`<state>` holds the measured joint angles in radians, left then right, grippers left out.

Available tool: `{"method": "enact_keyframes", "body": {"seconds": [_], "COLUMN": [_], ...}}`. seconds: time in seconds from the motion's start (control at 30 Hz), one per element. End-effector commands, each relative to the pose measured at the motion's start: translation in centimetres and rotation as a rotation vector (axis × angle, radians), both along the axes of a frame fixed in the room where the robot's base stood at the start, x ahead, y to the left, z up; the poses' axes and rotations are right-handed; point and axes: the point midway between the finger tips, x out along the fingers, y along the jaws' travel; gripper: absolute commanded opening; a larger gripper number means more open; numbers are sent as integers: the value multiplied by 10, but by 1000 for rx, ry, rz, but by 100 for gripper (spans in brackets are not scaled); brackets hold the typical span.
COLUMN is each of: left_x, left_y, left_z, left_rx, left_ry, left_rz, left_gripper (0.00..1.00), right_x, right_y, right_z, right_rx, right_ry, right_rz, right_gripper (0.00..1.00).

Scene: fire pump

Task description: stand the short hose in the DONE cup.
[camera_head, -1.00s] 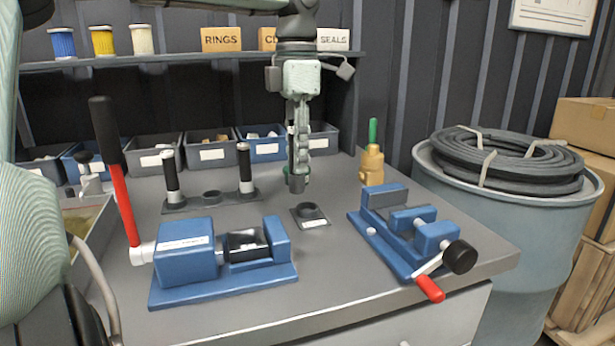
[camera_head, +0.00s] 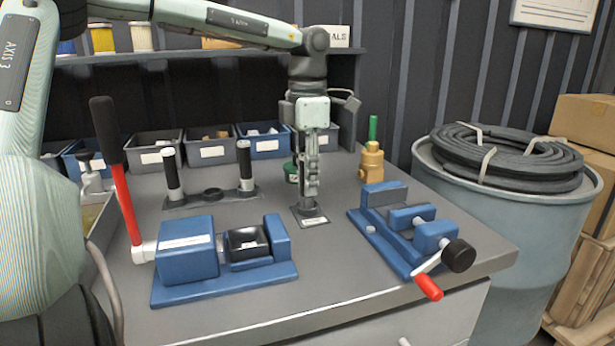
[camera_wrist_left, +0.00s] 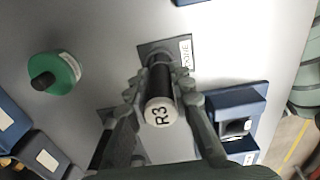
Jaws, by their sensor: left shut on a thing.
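My left gripper (camera_head: 311,188) is shut on a dark short hose (camera_wrist_left: 160,82) with a pale end marked R3. The hose is upright, its lower end at the DONE cup (camera_head: 311,216), a dark cup on a small square plate with a white label. The DONE label (camera_wrist_left: 186,54) shows beside the hose in the left wrist view. Whether the lower end is inside the cup or just above it, I cannot tell; the fingers and hose hide the opening. My right gripper is not in view.
A blue vise (camera_head: 190,252) with a red lever stands left, another blue vise (camera_head: 405,235) right. A brass fitting (camera_head: 371,163) stands behind. A rack (camera_head: 212,197) holds two black hoses, its middle cup empty. A green round item (camera_wrist_left: 62,75) is near the gripper.

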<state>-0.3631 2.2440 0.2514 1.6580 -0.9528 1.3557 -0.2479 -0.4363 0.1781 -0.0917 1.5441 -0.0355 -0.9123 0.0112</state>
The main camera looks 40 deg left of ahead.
Motion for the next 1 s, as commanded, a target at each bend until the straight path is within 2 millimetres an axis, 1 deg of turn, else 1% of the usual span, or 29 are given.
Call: {"method": "enact_keyframes", "body": {"seconds": [0.03, 0.07, 0.2, 0.23, 0.6, 0.63, 0.7, 0.8, 1.0], "left_x": [0, 0, 0, 0, 0, 0, 1, 1, 1], "left_y": [0, 0, 0, 0, 0, 0, 1, 0, 0], "left_z": [0, -1, 0, -1, 2, 5, 15, 36, 81], "left_rx": [1, 0, 0, 0, 0, 1, 3, 3, 3], "left_ry": [0, 0, 0, 0, 0, -2, -4, -5, -4], "left_rz": [0, 0, 0, 0, 0, 0, 1, 1, 2], "left_gripper": [0, 22, 40, 42, 42, 42, 42, 42, 42], "right_x": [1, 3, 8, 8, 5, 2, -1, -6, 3], "right_y": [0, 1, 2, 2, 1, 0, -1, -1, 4], "right_z": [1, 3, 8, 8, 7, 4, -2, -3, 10], "right_rx": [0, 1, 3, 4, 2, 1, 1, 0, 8], "right_ry": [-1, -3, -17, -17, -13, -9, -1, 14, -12], "right_rz": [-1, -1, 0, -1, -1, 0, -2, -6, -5], "right_gripper": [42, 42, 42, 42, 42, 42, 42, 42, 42]}}
